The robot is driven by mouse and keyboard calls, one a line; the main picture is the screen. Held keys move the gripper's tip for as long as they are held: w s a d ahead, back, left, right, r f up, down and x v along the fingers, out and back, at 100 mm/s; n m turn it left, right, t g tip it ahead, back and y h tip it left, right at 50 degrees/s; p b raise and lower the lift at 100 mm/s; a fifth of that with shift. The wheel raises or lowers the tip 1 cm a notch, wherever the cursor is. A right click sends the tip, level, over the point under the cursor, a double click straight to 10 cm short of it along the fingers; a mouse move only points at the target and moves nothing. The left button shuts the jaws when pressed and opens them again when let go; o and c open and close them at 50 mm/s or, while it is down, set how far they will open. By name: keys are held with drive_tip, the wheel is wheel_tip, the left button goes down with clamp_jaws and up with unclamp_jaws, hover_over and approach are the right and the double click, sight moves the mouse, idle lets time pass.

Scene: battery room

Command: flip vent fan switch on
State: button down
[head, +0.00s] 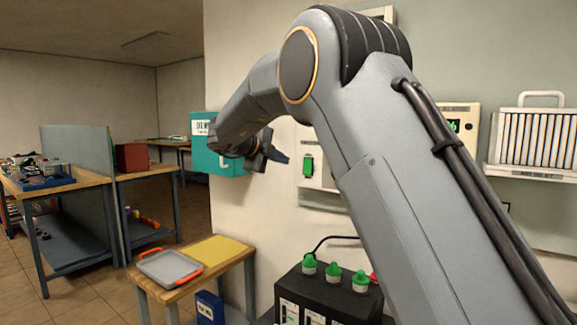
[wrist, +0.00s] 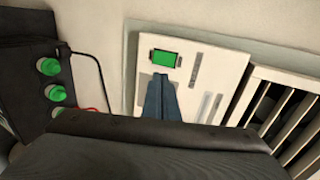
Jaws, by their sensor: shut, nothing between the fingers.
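A white wall panel (head: 330,172) carries a green switch (head: 308,166), which I take for the vent fan switch. In the wrist view the green switch (wrist: 164,59) sits in a dark frame near one end of the panel (wrist: 218,66). I cannot tell which way it is set. My gripper (head: 281,158) is shut and empty, just left of the switch in the head view. I see no clear contact. My arm hides the panel's right part in the head view.
A black box with green caps (head: 332,277) and a cable stands below the panel. A slatted vent (wrist: 285,105) lies beside the panel in the wrist view. A teal box (head: 226,160) is on the wall behind my gripper. A wooden table (head: 190,292) holds a grey tray (head: 170,267).

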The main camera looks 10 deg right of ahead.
drive_tip(key=shift+s+a+r, duration=0.15)
drive_tip(key=shift+s+a, duration=0.1)
drive_tip(key=shift+d, duration=0.1)
drive_tip(key=s+d+f+n+y, duration=0.1)
drive_tip(key=s+f+n+y, duration=1.05)
drive_tip(key=f+n, duration=0.6)
drive_tip(key=s+d+f+n+g, duration=0.3)
drive_tip(key=s+f, duration=0.2)
drive_tip(key=s, duration=0.7)
drive_tip(key=s+d+f+n+g+h, duration=0.1)
drive_tip(key=s+f, duration=0.4)
drive_tip(key=s, duration=0.7)
drive_tip(key=s+d+f+n+g+h, duration=0.1)
drive_tip(key=s+d+f+n+g, duration=0.3)
drive_tip(key=s, duration=0.8)
drive_tip(key=shift+s+d+f+n+g, duration=0.4)
drive_tip(key=shift+f+g, duration=0.3)
drive_tip(key=shift+g, duration=0.4)
drive_tip(key=shift+h, duration=0.25)
